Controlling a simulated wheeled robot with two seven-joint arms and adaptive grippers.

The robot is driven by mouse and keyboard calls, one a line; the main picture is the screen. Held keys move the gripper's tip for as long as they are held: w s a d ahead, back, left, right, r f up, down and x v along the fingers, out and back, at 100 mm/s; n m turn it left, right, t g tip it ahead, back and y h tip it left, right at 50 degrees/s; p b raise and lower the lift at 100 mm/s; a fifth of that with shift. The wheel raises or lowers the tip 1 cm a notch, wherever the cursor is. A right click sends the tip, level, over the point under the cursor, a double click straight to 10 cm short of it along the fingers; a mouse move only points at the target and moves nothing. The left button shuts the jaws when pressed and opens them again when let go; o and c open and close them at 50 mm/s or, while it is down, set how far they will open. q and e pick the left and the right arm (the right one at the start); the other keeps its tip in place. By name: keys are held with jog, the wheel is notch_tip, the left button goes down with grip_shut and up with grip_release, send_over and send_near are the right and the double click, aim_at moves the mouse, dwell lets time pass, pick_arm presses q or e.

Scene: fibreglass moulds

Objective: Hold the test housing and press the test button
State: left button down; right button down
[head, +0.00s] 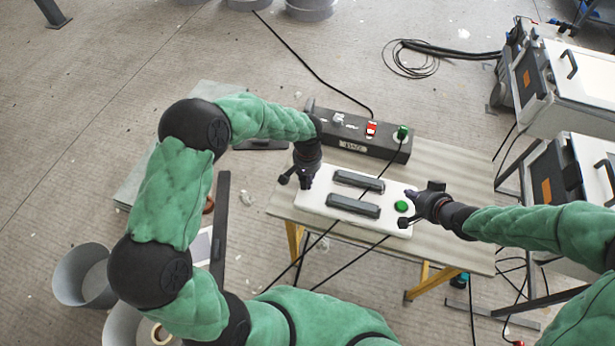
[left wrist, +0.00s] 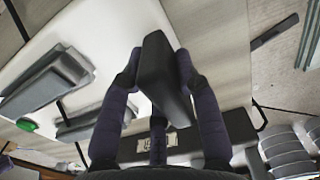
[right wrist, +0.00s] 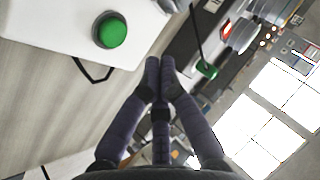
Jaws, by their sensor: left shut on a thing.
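The test housing (head: 325,207) is a white slab with two dark grey bars on top and a green test button (head: 401,206) near its right end. My left gripper (head: 297,178) is at the housing's left end, shut on a dark grey grip block (left wrist: 165,80) with a finger on each side; the block's base is partly hidden. My right gripper (head: 416,195) is just right of the green button, apart from it. In the right wrist view its fingertips (right wrist: 160,64) are together and empty, with the button (right wrist: 110,30) to their left.
The housing lies on a pale table (head: 455,225) with yellow legs. Behind it stands a black control box (head: 352,133) with a red switch and a green knob. Black cables cross the table. Equipment cases (head: 575,85) stand at right, grey buckets (head: 85,277) at left.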

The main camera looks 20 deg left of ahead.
aim_at(404, 207)
jog(key=shift+f, duration=2.4)
jog(key=shift+f, duration=0.45)
jog(key=shift+r, duration=0.5)
jog(key=shift+r, duration=2.95)
